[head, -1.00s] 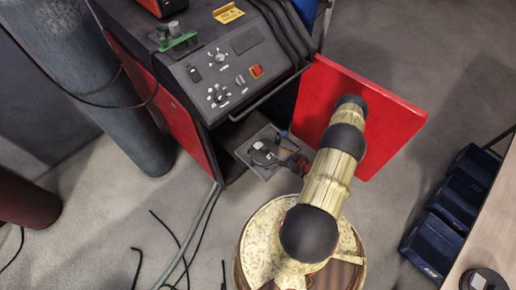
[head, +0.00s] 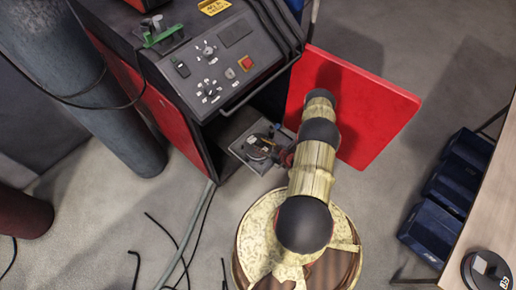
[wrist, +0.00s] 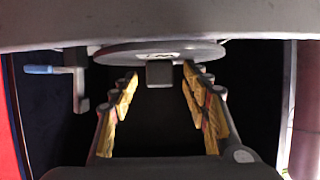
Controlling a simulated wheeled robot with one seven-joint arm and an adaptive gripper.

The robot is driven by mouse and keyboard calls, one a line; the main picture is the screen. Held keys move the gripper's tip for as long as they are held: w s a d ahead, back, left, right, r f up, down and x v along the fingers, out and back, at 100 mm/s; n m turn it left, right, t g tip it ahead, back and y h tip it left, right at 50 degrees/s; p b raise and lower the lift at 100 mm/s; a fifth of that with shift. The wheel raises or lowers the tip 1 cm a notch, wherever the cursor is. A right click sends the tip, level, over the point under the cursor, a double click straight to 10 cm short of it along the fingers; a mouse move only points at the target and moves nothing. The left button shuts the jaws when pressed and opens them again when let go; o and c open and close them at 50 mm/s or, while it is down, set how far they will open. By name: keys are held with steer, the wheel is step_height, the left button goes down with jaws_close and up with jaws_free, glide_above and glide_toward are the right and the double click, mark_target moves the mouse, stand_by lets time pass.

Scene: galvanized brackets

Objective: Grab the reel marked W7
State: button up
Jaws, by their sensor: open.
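A grey, disc-shaped reel lies in the open lower compartment of the welding machine (head: 205,75), seen in the head view (head: 260,142). In the wrist view the reel (wrist: 125,52) is edge-on ahead, with an upside-down mark that looks like W7. A square grey block (wrist: 160,74) hangs below its front edge. My gripper (wrist: 160,83) is open, its yellow-padded fingers on either side of this block with gaps to both. In the head view my gripper (head: 284,157) is small and partly hidden by my arm, at the compartment opening.
The red door (head: 375,105) stands open right of my arm. A blue-tipped lever (wrist: 50,70) is left of the reel. Another dark reel (head: 487,270) lies on the table at right. Blue bins (head: 435,235), a gas cylinder (head: 85,85) and floor cables (head: 175,250) are around.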

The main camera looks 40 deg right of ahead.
steer(key=c, duration=1.2)
jaws_close()
